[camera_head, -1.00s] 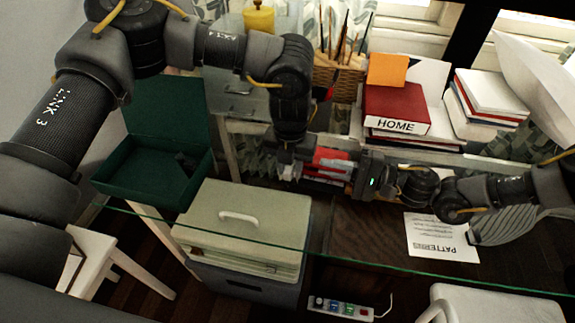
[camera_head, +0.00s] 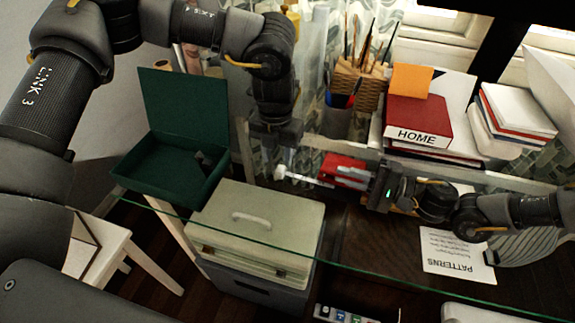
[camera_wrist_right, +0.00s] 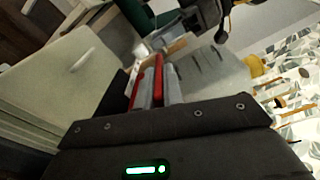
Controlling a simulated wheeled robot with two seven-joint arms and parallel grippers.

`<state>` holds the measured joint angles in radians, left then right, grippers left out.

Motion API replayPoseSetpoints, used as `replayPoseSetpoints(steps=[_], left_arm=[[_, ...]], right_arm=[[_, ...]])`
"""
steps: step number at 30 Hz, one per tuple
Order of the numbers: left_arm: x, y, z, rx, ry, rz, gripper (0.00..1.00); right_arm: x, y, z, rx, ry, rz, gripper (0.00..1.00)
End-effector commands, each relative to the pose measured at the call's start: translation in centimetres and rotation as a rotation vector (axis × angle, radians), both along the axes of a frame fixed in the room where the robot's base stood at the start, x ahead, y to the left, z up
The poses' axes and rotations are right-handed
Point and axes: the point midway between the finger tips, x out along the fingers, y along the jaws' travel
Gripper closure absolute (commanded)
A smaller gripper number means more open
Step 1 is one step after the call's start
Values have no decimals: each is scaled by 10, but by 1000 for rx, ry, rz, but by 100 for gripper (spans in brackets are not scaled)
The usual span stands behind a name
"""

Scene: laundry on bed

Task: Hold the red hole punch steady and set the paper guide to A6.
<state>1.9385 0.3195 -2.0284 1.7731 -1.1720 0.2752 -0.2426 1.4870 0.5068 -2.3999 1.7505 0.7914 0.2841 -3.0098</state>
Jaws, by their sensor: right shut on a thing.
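The red hole punch (camera_head: 345,168) is held above the glass desk by my right gripper (camera_head: 372,182), shut on its right end. It also shows between the right fingers in the right wrist view (camera_wrist_right: 158,82). A thin pale paper guide (camera_head: 308,179) sticks out from the punch's left end, with a whitish tip (camera_head: 281,172). My left gripper (camera_head: 280,158) points down just above that tip. I cannot tell whether its fingers touch the guide or how far apart they are. The size marks are too small to read.
An open green box (camera_head: 165,165) stands left, and a pale file case (camera_head: 255,225) is below. A HOME book (camera_head: 418,122) stack and a brush basket (camera_head: 358,82) stand behind. A PATTERNS sheet (camera_head: 455,253) lies at right. The glass edge crosses in front.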

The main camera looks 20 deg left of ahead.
Motion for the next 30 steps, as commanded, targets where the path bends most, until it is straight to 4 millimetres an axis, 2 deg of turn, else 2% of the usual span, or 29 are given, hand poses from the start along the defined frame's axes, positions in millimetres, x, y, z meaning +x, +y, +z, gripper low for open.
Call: replayPoseSetpoints(steps=[3,12,17,30], left_arm=[[1,-1,27,-1,-4,-1,60],[0,-1,87,-1,-3,0,60],[0,6,64,2,5,-1,60],[0,6,-28,2,4,0,60]], right_arm=[[0,0,-1,-1,0,-1,100],[0,0,-1,0,0,-1,100],[0,0,0,0,0,-1,100],[0,0,0,0,0,-1,100]])
